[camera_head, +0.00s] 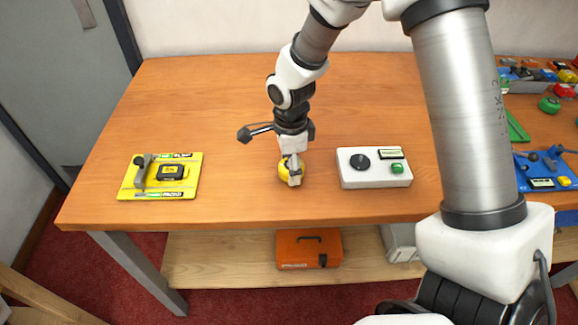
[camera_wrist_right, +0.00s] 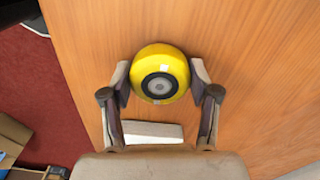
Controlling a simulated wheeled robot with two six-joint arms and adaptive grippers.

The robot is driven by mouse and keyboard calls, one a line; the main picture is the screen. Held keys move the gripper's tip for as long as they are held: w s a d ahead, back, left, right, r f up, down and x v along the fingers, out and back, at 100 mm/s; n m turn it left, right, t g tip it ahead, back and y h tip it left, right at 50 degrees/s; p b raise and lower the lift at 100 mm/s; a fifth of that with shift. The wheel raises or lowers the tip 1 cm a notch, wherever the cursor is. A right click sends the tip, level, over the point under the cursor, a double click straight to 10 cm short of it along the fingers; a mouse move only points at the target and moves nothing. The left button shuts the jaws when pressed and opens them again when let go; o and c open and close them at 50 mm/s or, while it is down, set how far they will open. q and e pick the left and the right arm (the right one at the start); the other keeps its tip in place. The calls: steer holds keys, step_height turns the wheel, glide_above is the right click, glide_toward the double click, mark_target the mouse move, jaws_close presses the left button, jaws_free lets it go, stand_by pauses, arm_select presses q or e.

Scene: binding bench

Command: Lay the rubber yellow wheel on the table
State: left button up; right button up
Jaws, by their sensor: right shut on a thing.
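The yellow wheel (camera_wrist_right: 160,73) has a dark hub with a grey centre. My right gripper (camera_wrist_right: 160,78) is shut on it, with one finger on each side of the rim. In the head view the wheel (camera_head: 285,170) shows partly behind the fingers of my right gripper (camera_head: 292,172), over the front part of the wooden table (camera_head: 220,95). I cannot tell whether the wheel touches the table top. My left gripper is not in view.
A yellow board with a clamp (camera_head: 128,187) lies to the left. A white box with a black knob and green button (camera_head: 374,178) stands close to the right. Blue fixtures (camera_head: 540,170) and bins are at far right. An orange case (camera_head: 300,254) sits on the lower shelf.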

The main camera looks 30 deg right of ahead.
steer(key=shift+f, duration=0.25)
steer(key=o, duration=1.4)
steer(key=shift+c, duration=0.2)
steer(key=shift+r, duration=0.15)
step_height(320, 180, up, 12)
steer(key=shift+r+p, duration=0.15)
steer(key=shift+p, duration=0.2)
